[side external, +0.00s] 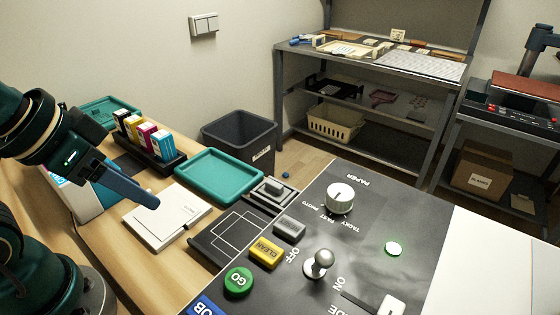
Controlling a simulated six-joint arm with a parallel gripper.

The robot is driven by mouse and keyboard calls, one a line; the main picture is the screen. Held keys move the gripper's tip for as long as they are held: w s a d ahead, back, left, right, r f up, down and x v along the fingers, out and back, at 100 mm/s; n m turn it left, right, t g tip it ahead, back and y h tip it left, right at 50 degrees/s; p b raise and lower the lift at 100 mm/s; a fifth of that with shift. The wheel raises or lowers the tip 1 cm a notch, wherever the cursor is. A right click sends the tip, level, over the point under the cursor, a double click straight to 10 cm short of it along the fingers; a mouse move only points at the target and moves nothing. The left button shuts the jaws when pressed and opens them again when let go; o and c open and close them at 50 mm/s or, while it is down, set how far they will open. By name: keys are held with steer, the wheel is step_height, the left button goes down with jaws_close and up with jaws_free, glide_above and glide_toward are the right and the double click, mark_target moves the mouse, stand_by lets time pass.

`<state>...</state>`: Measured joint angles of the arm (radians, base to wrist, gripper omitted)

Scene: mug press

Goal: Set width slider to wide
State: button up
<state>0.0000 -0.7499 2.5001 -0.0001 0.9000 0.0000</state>
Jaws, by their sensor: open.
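A control panel (300,215) fills the lower right. At its bottom edge a pale slider knob (392,305) sits at the right end of a dark slot (360,303), partly cut off by the frame. The lettering beside the slot is only partly readable, so I cannot tell which setting the knob is at. My gripper (150,199) is at the left, open and empty, with its blue finger pointing down to the right above the white notepad (165,218). It is well apart from the slider. The second finger is mostly hidden.
A silver toggle lever (319,263), a white dial (340,197), a green GO button (239,281) and a yellow button (265,251) stand on the panel. A teal tray (220,174) and ink bottles (145,136) stand on the wooden table behind.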

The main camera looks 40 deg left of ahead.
steer(key=shift+o, duration=1)
steer(key=w+d+r+m+g+h, duration=0.2)
steer(key=w+d+r+m+h, duration=0.2)
steer(key=w+d+r+m, duration=0.65)
steer(key=m+g, duration=0.4)
steer(key=m, duration=0.4)
glide_above(392, 310)
steer(key=a, duration=0.2)
steer(key=shift+n, duration=0.25)
steer(key=f, duration=0.6)
steer(key=shift+a+f, duration=0.1)
steer(key=shift+a, duration=0.1)
steer(key=shift+x, duration=2.35)
steer(key=shift+w+d, duration=0.1)
jaws_close()
